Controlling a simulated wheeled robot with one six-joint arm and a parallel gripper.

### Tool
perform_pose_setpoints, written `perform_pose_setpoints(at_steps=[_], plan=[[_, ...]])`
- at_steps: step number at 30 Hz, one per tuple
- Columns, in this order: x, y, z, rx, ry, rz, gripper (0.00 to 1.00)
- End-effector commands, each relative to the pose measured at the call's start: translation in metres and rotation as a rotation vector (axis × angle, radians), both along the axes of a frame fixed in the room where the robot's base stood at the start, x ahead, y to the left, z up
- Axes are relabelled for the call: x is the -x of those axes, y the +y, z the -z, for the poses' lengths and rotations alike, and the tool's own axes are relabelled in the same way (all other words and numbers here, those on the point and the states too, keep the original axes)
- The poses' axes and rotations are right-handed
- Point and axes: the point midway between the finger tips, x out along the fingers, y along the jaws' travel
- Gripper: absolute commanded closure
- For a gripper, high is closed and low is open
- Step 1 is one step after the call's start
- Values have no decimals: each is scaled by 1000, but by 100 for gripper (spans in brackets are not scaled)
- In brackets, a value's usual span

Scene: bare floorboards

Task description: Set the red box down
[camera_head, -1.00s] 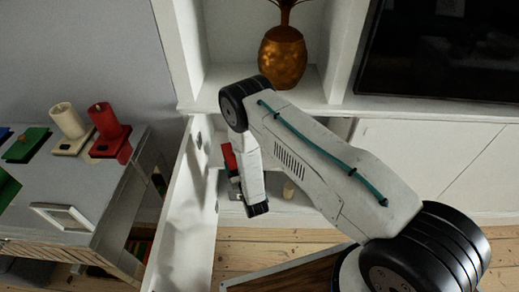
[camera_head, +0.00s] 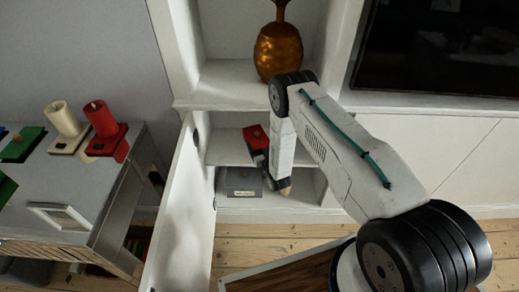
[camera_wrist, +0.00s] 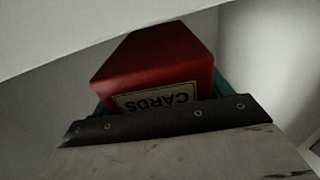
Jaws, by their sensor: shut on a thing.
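The red box (camera_head: 256,138) is held at the open cabinet, around the level of its middle shelf (camera_head: 228,148). My gripper (camera_head: 261,157) is shut on it, partly hidden by my arm. In the wrist view, the red box (camera_wrist: 155,58) fills the middle, with a pale label reading "CARDS" upside down. Teal parts of my gripper (camera_wrist: 160,95) show at both sides of it. I cannot tell whether the box touches the shelf.
The open white door (camera_head: 187,215) stands close on the left. A grey labelled box (camera_head: 241,181) sits in the lower compartment, with a small beige object (camera_head: 285,187) to its right. A golden vase (camera_head: 278,50) stands above. A side table (camera_head: 85,185) holds candles.

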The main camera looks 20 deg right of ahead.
Motion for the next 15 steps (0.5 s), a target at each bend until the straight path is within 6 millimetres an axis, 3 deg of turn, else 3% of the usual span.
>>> perform_pose_setpoints(at_steps=[6, 15], plan=[[0, 0, 21, 0, -1, 0, 59], [0, 0, 23, 0, -2, 1, 59]])
